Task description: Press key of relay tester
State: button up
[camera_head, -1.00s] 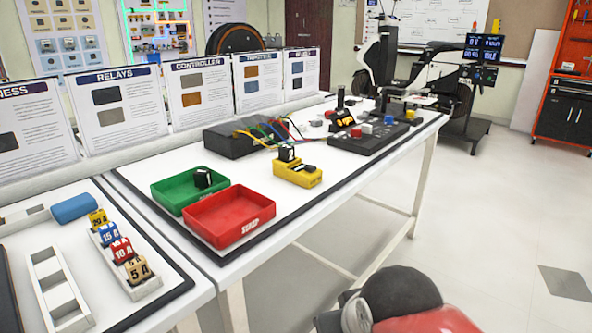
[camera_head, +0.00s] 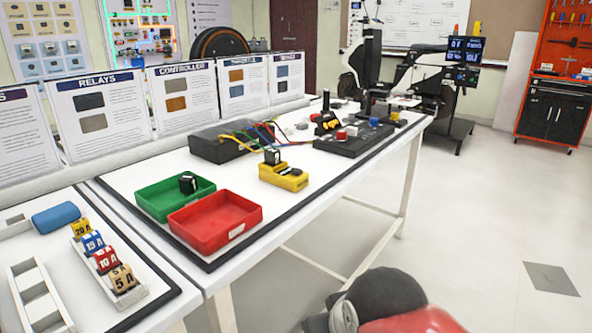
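The yellow relay tester (camera_head: 284,178) stands on the white workbench, right of the red bin. A black relay (camera_head: 271,157) with a light marking stands upright on its left end. A key on the tester is too small to make out. Part of my arm, black and red, shows at the bottom edge, well in front of the bench and apart from the tester. My gripper does not show.
A red bin (camera_head: 216,238) and a green bin (camera_head: 153,205) holding a black relay (camera_head: 188,183) stand left of the tester. Behind are a dark box (camera_head: 218,147) with colored wires and a black control panel (camera_head: 352,143). Numbered blocks (camera_head: 106,260) sit at the front left. Floor at right is clear.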

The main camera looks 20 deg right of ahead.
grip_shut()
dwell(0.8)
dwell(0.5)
